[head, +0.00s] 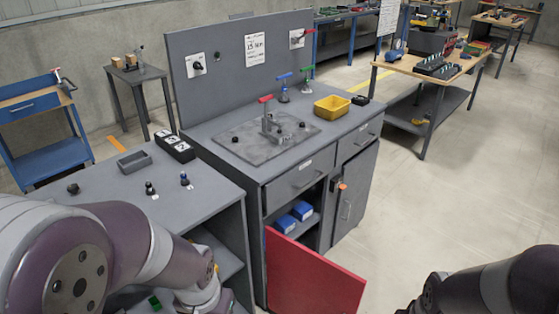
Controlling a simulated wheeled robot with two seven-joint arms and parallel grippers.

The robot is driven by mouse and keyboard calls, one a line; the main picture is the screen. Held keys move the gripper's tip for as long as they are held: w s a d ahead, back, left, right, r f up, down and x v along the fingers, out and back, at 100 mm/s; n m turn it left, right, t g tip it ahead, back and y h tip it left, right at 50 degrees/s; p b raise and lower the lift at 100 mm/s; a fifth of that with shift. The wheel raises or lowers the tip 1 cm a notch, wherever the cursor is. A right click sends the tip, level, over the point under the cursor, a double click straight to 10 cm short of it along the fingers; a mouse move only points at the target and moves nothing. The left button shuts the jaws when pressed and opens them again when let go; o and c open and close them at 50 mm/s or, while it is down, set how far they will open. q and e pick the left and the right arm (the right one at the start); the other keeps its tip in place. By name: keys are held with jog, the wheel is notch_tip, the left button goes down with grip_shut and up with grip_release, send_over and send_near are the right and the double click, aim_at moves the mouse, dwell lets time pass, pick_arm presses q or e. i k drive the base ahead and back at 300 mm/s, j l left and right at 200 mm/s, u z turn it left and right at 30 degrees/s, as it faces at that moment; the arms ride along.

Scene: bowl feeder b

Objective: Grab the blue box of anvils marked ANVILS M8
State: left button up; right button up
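Two blue boxes sit side by side on a shelf inside the grey cabinet (262,204): a front-left box (285,223) and a back-right box (302,210). Any marking on them is too small to read, so I cannot tell which is ANVILS M8. The cabinet's red door (312,283) stands swung open towards me. My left arm covers the lower left of the head view, left of the cabinet, and its gripper does not show. Part of my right arm shows at the lower right, with no gripper visible.
A grey bench (205,200) with small knobs and a grey tray (134,161) stands left of the cabinet. On the cabinet top are a fixture plate (240,148) with a red-handled clamp and a yellow bin (332,107). The floor (450,190) to the right is clear.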

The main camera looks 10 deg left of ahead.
aim_at(285, 225)
jog(key=k+u, duration=0.2)
jog(key=u, duration=0.15)
jog(key=k+j+u, duration=0.1)
jog(key=k+u, duration=0.2)
jog(key=k+j+u, duration=0.1)
jog(key=u, duration=0.25)
jog(key=i+l+u, duration=0.15)
jog(key=l+u, duration=0.3)
jog(key=l, duration=0.35)
jog(key=l+u, duration=0.4)
jog(key=l, duration=0.45)
jog(key=l+u, duration=0.45)
jog(key=l, duration=0.4)
jog(key=k+l, duration=0.1)
jog(key=l, duration=0.55)
jog(key=k+l, duration=0.1)
jog(key=l, duration=0.5)
jog(key=k+l, duration=0.1)
jog(key=l, duration=0.55)
jog(key=k+l, duration=0.1)
jog(key=l, duration=0.55)
jog(key=k+l, duration=0.1)
jog(key=l, duration=0.55)
